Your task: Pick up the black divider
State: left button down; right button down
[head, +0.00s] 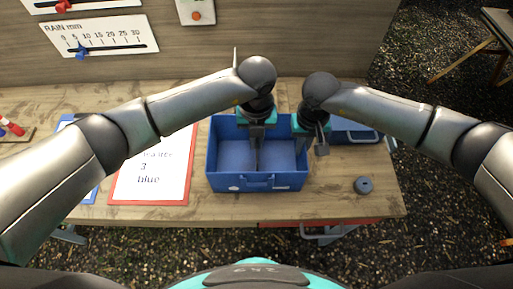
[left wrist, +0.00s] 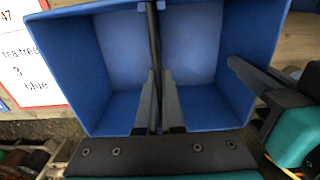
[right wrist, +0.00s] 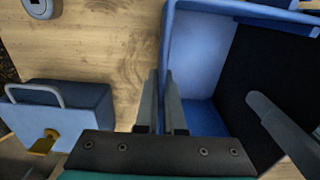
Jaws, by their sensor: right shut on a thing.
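The blue crate (head: 225,183) stands on the table, its inside split by the thin black divider (left wrist: 152,35). My left gripper (left wrist: 158,75) points down into the crate. Its fingers are a small way apart, at either side of the divider's edge, and I cannot tell whether they touch it. My right gripper (right wrist: 161,75) is shut on the crate's side wall, at the right side in the head view. The divider's dark flat face also shows in the right wrist view (right wrist: 268,75). The head view hides both fingertips partly behind my wrists.
A red-edged card (head: 150,180) lies left of the crate. A blue case with a handle (right wrist: 75,100) stands beyond its right side. A small round blue-grey thing (head: 363,185) lies on the table at the right. A board with gauges (head: 100,36) stands behind.

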dwell(0.4)
pick_arm(q)
notch_tip(320, 180, up, 18)
dwell(0.4)
pick_arm(e)
jog(key=c, duration=0.9)
grip_release()
jog(key=shift+c, duration=0.2)
notch_tip(320, 180, up, 12)
jog(key=shift+r, duration=0.1)
